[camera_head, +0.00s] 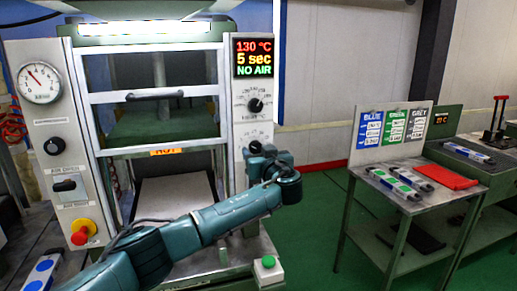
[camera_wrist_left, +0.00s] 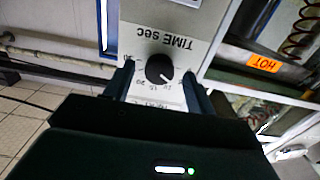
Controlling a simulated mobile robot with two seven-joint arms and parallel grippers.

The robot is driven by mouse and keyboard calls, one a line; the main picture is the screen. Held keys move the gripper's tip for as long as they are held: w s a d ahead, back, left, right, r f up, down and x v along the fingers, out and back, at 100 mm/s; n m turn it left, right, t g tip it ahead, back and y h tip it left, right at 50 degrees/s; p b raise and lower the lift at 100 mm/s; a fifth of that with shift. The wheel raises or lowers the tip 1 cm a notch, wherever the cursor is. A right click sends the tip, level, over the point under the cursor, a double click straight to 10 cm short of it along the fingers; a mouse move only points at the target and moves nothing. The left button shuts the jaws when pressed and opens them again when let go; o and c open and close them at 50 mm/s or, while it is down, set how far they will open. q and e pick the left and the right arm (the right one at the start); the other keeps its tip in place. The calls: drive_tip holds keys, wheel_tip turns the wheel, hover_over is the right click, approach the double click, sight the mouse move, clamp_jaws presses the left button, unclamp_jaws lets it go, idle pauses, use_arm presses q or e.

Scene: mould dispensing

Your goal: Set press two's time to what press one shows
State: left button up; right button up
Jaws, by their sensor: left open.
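A press (camera_head: 150,85) stands in front of me; I cannot read which number it is. Its display (camera_head: 254,58) shows 130 °C, 5 sec and NO AIR. Below is a black temperature knob (camera_head: 256,105). My left gripper (camera_head: 257,150) is at the lower dial of the same panel. In the left wrist view the black time knob (camera_wrist_left: 159,69) sits under upside-down "TIME sec" lettering. My open left gripper (camera_wrist_left: 159,88) has a finger on either side of it, with visible gaps. The knob's white mark points to the picture's lower right. My right gripper is out of view.
A gauge (camera_head: 39,84), a red stop button (camera_head: 82,234) and a green button (camera_head: 267,262) are on the press. An orange HOT label (camera_wrist_left: 263,63) is beside the panel. A table (camera_head: 400,205) with trays and a red cloth (camera_head: 446,177) stands right; green floor lies between.

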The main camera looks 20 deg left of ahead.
use_arm(q)
drive_tip(key=shift+w+a, duration=0.3)
drive_tip(key=shift+w, duration=0.1)
